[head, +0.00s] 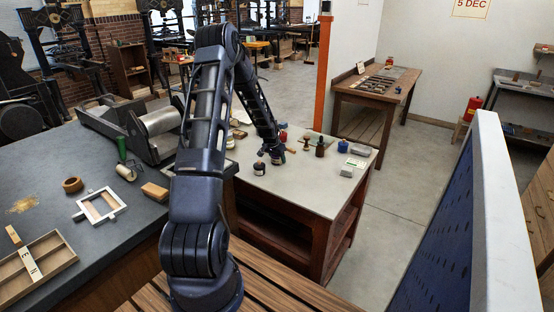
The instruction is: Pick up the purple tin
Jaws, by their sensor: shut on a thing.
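My gripper (275,158) is at the end of my arm, pointing down low over the left part of the pale-topped table (300,190). It is shut on a small dark thing, mostly hidden by the fingers and too small for me to tell its colour or whether it is the purple tin. I cannot tell whether that thing touches the table top. I make out no clearly purple tin elsewhere. A dark tin with a pale band (259,168) stands just left of my gripper.
A red tin (283,126) stands behind my gripper. To its right are a wooden-handled stamp (306,145), a dark bottle (320,148), a blue tin (342,147) and grey blocks (346,171). The table's front is clear. A dark bench (125,235) with a roller press stands left.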

